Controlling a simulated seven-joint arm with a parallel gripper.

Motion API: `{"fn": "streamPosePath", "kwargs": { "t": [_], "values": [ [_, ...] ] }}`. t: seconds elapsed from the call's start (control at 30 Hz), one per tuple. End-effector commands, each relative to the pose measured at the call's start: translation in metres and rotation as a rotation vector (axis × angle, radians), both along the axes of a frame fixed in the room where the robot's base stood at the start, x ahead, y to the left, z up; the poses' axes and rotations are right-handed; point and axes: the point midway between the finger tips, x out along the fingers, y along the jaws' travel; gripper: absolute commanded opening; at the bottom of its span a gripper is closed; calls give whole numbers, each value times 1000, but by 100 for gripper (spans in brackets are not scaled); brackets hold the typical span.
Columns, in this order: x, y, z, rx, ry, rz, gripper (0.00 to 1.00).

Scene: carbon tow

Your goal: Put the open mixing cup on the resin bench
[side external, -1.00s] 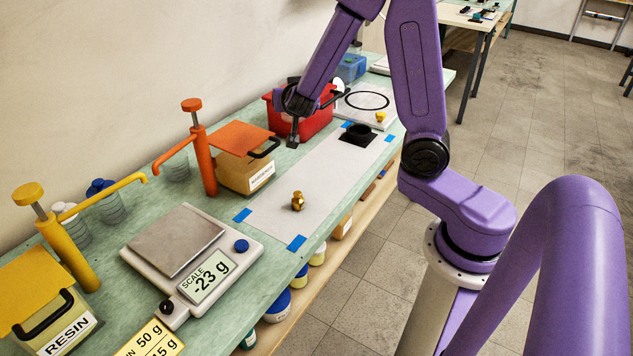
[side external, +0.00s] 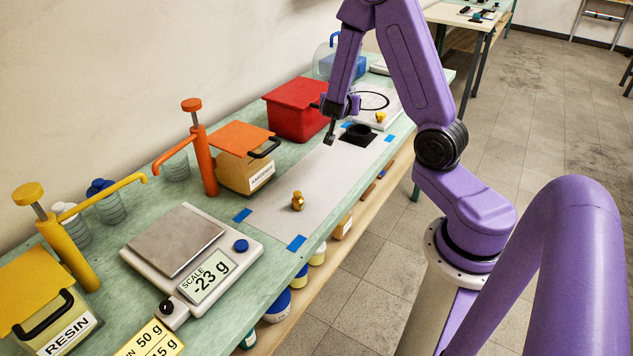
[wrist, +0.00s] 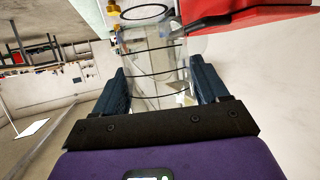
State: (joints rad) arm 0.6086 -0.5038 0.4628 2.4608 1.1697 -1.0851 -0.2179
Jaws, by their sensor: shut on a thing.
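My gripper (side external: 330,137) is over the light strip on the green bench (side external: 125,232), to the right of the red box. In the wrist view my gripper (wrist: 155,88) has its dark fingers shut on a clear cup (wrist: 153,65) with dark lines around it. The cup is see-through and I cannot make it out in the side view. Whether it touches anything below cannot be told.
The red box (side external: 297,110), orange-lidded hardener box (side external: 243,165) and pumps line the wall. A scale (side external: 190,245) reads -23 g. A brass piece (side external: 298,201) stands on the strip (side external: 265,215); a black square (side external: 358,136) lies at its far end.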

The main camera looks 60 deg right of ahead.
Motion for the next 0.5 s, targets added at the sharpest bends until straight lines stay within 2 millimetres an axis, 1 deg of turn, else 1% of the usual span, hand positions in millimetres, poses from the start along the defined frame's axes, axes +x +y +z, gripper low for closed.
{"fn": "streamPosePath", "kwargs": {
  "t": [0.03,0.2,0.5],
  "values": [
    [0,0,-12,0,10,3,45],
    [0,0,-35,0,5,2,45],
    [0,0,-59,0,2,1,45]
  ]
}}
